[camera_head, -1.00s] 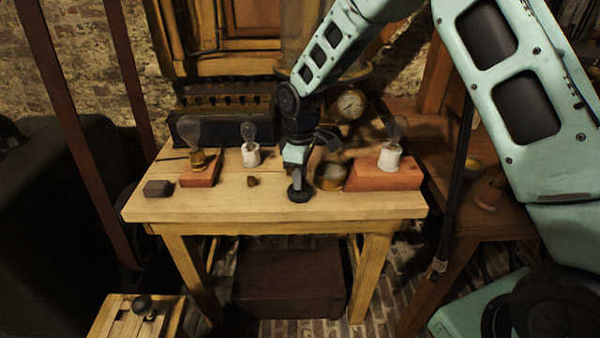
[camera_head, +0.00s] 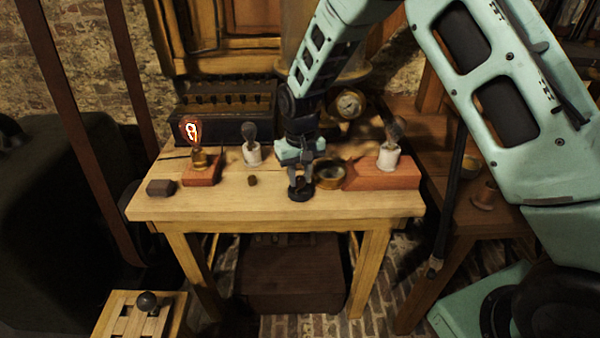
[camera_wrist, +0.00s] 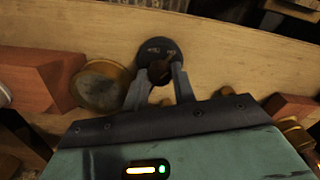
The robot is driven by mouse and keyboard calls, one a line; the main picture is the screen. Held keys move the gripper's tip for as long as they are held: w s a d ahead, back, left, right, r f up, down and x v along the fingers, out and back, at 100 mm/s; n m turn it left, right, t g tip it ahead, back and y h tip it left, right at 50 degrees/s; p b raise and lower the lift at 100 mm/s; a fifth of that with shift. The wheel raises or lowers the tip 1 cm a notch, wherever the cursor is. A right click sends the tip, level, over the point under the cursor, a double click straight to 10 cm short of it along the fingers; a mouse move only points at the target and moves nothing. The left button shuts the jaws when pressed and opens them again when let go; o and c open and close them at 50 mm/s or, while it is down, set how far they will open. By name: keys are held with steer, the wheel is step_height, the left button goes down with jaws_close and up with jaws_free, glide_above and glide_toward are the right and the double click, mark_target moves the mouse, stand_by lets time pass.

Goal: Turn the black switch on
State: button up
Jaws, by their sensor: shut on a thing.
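The fingers hide part of the knob. The middle bulb (camera_head: 250,133) and the right bulb (camera_head: 394,132), in white holders, are dark.
A black case (camera_head: 222,120) and a gauge (camera_head: 350,105) stand behind. The front strip is clear.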

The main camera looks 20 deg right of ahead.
mark_target(300, 178)
steer(key=shift+m, duration=0.8)
steer(key=o, duration=1)
step_height(300, 178, up, 18)
steer(key=shift+f, duration=0.25)
